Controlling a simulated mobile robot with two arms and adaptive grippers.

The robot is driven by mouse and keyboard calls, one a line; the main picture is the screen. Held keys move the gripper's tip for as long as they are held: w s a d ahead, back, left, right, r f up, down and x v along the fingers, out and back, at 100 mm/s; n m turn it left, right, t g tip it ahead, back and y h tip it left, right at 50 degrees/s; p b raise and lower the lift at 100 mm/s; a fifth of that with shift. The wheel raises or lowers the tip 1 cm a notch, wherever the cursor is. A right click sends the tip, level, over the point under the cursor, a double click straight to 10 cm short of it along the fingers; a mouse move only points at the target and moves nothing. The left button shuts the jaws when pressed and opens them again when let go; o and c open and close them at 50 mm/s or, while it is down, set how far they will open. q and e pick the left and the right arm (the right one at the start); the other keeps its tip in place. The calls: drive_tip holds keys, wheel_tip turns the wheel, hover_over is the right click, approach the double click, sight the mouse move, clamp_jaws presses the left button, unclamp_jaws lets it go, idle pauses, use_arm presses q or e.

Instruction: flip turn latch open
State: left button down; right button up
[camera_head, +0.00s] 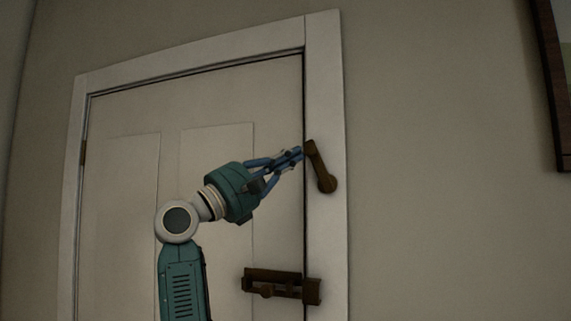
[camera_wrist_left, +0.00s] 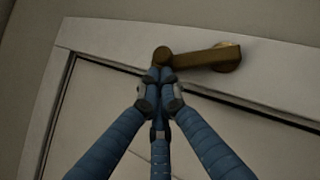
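The turn latch (camera_head: 318,165) is a brown metal lever on the white door frame. Its round base is at the lower right, and its arm slants up and left, the free end by the door's edge. My left gripper (camera_head: 297,153) comes in from the left, its blue fingertips close to that free end. In the left wrist view the latch (camera_wrist_left: 205,59) runs across the top. There my gripper's fingers (camera_wrist_left: 160,76) are drawn together at the latch's knobbed end, seemingly touching it; I see no part of it between them. My right gripper is not in view.
A brown slide bolt (camera_head: 272,283) sits lower on the door edge and frame. The white panelled door (camera_head: 275,120) is shut in its frame (camera_head: 327,90). A dark picture frame (camera_head: 553,85) hangs at the right. The wall between is bare.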

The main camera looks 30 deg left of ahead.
use_arm(q)
drive_tip(key=shift+w+d+r, duration=0.2)
drive_tip(key=shift+d+r, duration=0.75)
drive_tip(key=shift+d, duration=0.05)
drive_tip(key=shift+w+p, duration=0.2)
drive_tip(key=shift+p, duration=0.1)
